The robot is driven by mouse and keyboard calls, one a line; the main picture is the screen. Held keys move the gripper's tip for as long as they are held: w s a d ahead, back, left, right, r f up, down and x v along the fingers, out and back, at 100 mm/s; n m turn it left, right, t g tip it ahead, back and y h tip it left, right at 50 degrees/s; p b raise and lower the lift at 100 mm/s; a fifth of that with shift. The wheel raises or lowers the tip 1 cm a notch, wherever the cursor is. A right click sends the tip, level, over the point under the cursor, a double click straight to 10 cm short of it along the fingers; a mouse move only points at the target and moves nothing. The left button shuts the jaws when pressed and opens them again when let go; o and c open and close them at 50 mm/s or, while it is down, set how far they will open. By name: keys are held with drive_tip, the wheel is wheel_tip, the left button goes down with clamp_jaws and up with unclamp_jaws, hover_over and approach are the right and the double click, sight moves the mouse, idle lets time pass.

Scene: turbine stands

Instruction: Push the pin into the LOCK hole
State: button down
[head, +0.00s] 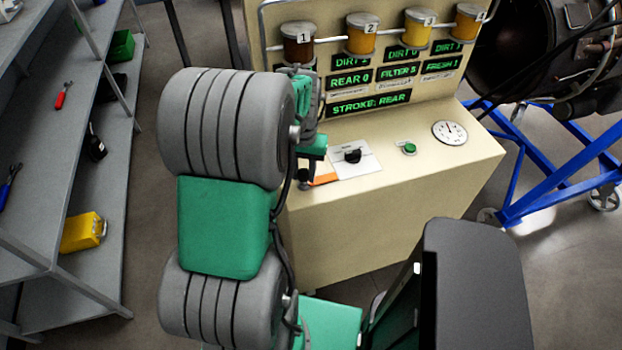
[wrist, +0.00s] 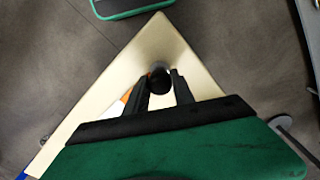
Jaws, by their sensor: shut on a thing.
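My gripper (wrist: 160,88) is shut on a round black knob (wrist: 159,78), which I take to be the head of the pin. The knob sits between the two dark fingertips, over a corner of the cream bench top. In the head view my gripper (head: 306,178) is low over the left end of the bench (head: 400,210), mostly behind my arm. An orange patch (head: 325,179) lies beside it and also shows in the wrist view (wrist: 126,95). The pin's shaft is hidden. I cannot make out the LOCK hole or whether the pin is in a hole.
A white plate with a black selector knob (head: 352,155), a green button (head: 409,149) and a round gauge (head: 450,132) lie to the right on the bench top. Numbered jars (head: 362,33) and lit displays (head: 369,103) stand behind. Grey shelves (head: 100,190) stand at left, a blue stand (head: 540,170) at right.

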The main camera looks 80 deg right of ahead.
drive_tip(key=shift+r, duration=0.25)
drive_tip(key=shift+r+p, duration=0.3)
drive_tip(key=shift+p, duration=0.1)
drive_tip(key=shift+r+p, duration=2.45)
drive_tip(key=shift+r, duration=1)
